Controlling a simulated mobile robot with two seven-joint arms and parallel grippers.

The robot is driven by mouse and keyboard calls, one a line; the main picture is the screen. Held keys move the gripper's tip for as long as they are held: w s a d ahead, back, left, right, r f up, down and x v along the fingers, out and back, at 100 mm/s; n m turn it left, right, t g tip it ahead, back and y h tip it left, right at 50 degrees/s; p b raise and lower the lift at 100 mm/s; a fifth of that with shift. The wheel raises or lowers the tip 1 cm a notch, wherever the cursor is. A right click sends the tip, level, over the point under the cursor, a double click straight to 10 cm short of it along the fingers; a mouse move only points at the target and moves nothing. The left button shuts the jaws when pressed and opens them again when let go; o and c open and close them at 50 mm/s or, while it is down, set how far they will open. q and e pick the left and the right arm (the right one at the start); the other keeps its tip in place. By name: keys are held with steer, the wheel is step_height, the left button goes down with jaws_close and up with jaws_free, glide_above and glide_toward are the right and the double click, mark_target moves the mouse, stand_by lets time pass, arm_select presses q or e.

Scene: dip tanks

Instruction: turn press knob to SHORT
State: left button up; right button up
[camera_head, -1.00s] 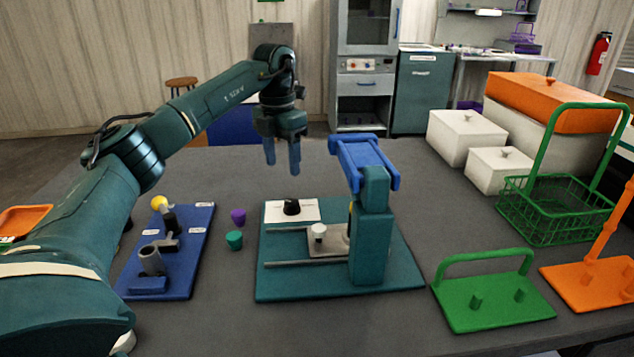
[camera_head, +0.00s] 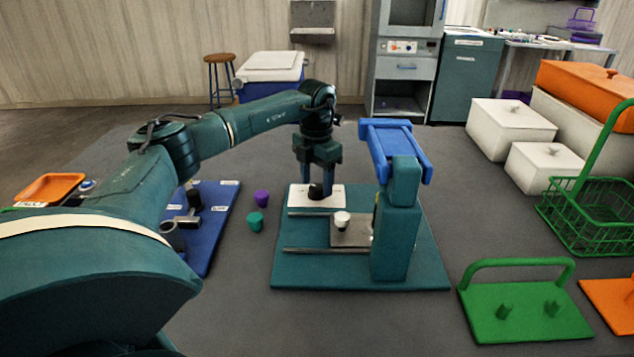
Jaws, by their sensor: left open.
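The press (camera_head: 397,240) is a teal base with a teal post and a blue lever frame on top. Its black knob (camera_head: 316,191) sits on a white label plate (camera_head: 333,199) at the base's back left corner. My left gripper (camera_head: 317,187) points straight down over the knob, open, with one finger on each side of it. Whether the fingers touch the knob cannot be told. The knob's pointer and the label's words are too small or hidden to read. My right gripper is not in view.
A metal slide with a white-topped peg (camera_head: 342,219) lies in front of the knob. Purple (camera_head: 262,198) and teal (camera_head: 256,221) cups stand left of the press. A blue fixture board (camera_head: 207,225) is partly behind my left arm. A green handled rack (camera_head: 525,315) stands front right.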

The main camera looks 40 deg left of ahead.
arm_select(q)
steer(key=shift+f, duration=0.55)
steer(key=c, duration=1)
steer(key=shift+o, duration=0.2)
